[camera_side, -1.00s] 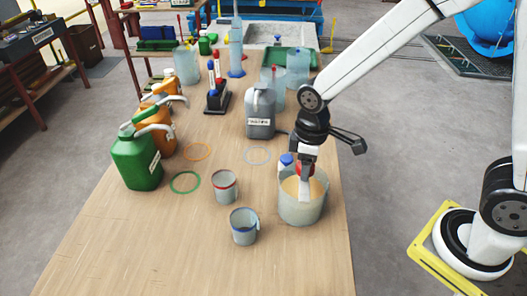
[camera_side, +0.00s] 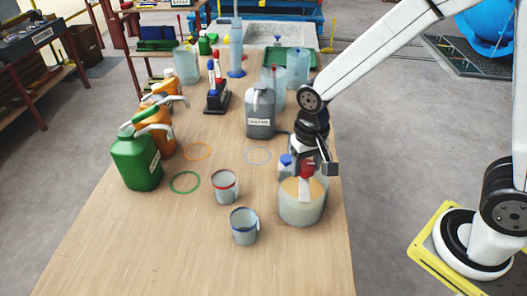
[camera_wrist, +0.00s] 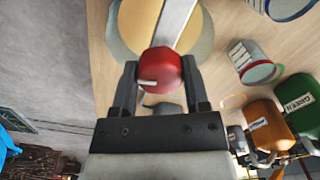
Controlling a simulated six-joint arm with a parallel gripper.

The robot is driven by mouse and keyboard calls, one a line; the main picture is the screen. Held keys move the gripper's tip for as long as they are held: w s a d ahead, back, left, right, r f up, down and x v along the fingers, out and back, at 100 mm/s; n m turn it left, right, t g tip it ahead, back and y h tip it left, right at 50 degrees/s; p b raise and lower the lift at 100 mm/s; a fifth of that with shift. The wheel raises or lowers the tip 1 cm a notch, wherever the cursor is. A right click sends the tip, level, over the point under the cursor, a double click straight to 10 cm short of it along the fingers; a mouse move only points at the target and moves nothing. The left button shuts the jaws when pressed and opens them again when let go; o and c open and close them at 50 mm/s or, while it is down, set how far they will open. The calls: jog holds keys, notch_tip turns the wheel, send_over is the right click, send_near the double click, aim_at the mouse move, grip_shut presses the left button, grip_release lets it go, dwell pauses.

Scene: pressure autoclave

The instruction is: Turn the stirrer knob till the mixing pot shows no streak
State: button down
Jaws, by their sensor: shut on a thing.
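The mixing pot (camera_side: 300,213) is a pale translucent tub at the table's right edge, holding a tan mix. A light bar crosses its top and carries a round red stirrer knob (camera_side: 306,171). My gripper (camera_wrist: 158,75) comes down from above with its two dark fingers shut on the sides of the knob, which shows a white mark (camera_wrist: 147,82) in the wrist view. The visible mix (camera_wrist: 135,25) looks evenly tan there. The bar and knob hide part of it, and I cannot make out a streak.
A grey jug (camera_side: 260,112) is farther back. The front table is clear.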

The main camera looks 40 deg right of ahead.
aim_at(305, 164)
jog(key=m, duration=0.4)
jog(key=shift+m, duration=0.3)
jog(key=m, duration=0.3)
jog(key=shift+a+m, duration=0.1)
jog(key=shift+m, duration=0.3)
jog(key=m, duration=0.4)
jog(key=shift+w+m, duration=0.1)
jog(key=shift+m, duration=2.1)
jog(key=shift+c, duration=0.4)
grip_release()
jog(key=shift+r, duration=0.15)
jog(key=shift+r, duration=3.75)
